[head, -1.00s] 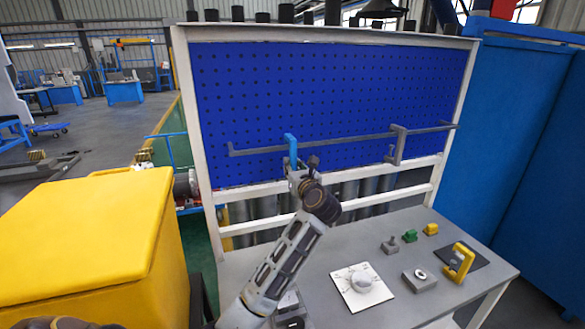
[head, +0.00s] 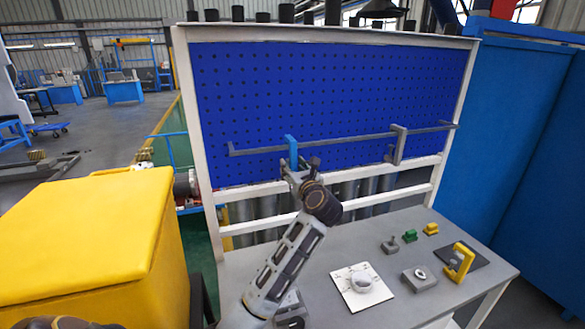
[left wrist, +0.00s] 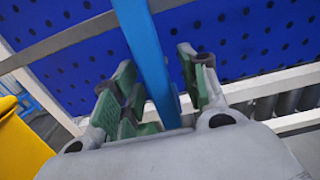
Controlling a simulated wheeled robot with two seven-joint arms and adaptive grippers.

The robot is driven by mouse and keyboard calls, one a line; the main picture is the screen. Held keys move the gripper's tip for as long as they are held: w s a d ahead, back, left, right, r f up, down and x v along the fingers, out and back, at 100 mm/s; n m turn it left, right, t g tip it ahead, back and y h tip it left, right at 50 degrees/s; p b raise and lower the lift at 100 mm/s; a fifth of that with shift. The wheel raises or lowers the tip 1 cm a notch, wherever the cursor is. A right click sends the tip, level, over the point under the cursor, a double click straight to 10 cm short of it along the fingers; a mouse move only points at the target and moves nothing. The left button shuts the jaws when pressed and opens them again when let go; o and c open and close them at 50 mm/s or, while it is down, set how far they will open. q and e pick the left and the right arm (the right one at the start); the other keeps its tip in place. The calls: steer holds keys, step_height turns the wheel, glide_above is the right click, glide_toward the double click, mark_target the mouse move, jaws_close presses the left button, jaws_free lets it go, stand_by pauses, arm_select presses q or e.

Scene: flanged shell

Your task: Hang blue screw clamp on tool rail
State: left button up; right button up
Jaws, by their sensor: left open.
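The blue screw clamp (head: 291,148) is at the left part of the grey tool rail (head: 345,140), with its upper end over the rail and its lower part reaching down to my left gripper (head: 298,172). In the left wrist view, the clamp's blue bar (left wrist: 148,50) passes between the green-padded fingers of my left gripper (left wrist: 165,88). The fingers stand apart, with a gap on the right side of the bar. The clamp's lower part is hidden by the gripper. My right gripper is not in view.
The rail runs in front of a blue pegboard (head: 330,90), with a grey bracket-like piece (head: 397,147) at its right. The grey bench (head: 420,225) holds a yellow clamp-shaped piece (head: 460,262), a white plate (head: 345,290) and small blocks. A yellow box (head: 90,235) stands at left.

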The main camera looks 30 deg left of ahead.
arm_select(q)
steer(key=v, duration=1.1)
steer(key=shift+s, duration=0.15)
steer(key=shift+d, duration=0.15)
stand_by(0.4)
